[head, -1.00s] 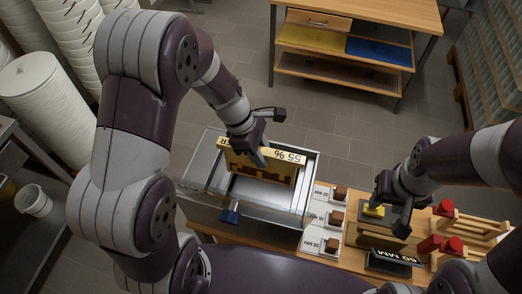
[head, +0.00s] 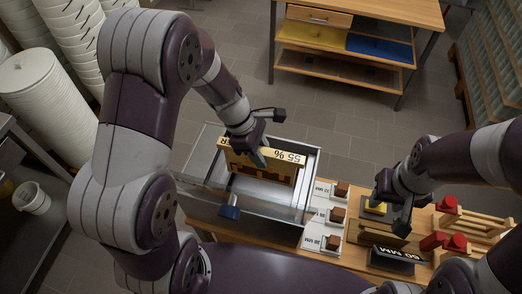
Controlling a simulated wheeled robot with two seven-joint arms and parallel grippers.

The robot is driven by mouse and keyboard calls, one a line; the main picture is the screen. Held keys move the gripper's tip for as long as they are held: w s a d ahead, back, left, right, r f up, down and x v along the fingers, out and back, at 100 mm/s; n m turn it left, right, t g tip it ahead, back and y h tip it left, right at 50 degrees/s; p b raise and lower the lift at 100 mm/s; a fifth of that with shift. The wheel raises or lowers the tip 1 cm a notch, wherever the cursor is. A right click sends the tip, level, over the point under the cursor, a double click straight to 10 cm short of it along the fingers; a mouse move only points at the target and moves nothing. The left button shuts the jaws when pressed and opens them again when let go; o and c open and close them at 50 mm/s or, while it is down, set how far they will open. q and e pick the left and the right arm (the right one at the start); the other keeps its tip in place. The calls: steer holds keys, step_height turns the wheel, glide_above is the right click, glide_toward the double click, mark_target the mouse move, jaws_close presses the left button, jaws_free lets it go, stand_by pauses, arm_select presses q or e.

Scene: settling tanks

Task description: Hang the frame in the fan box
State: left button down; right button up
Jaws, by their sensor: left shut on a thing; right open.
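The frame (head: 282,171) is a wooden piece with a pale top bar printed "55 %". It is upright inside the fan box (head: 314,173), an open metal box with clear walls on the wooden table. My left gripper (head: 257,150) is shut on the frame's top bar, from above. The frame's lower part is inside the box; whether its bar rests on the rims I cannot tell.
White cards with brown blocks (head: 338,214) lie right of the box. A dark block marked "60 MM" (head: 391,258), red knobs (head: 449,204) and wooden racks (head: 480,212) stand further right. A blue item (head: 229,207) is at the box's front. A wooden bench (head: 355,12) stands beyond open floor.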

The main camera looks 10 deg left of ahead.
mark_target(243, 158)
arm_select(q)
step_height(243, 158, down, 15)
steer(key=b, duration=1.1)
steer(key=shift+b, duration=0.35)
stand_by(4.2)
steer(key=c, duration=0.7)
jaws_free()
steer(key=v, duration=1.2)
steer(key=shift+s, duration=0.1)
steer(key=shift+a+r, duration=0.1)
steer(key=shift+r, duration=0.2)
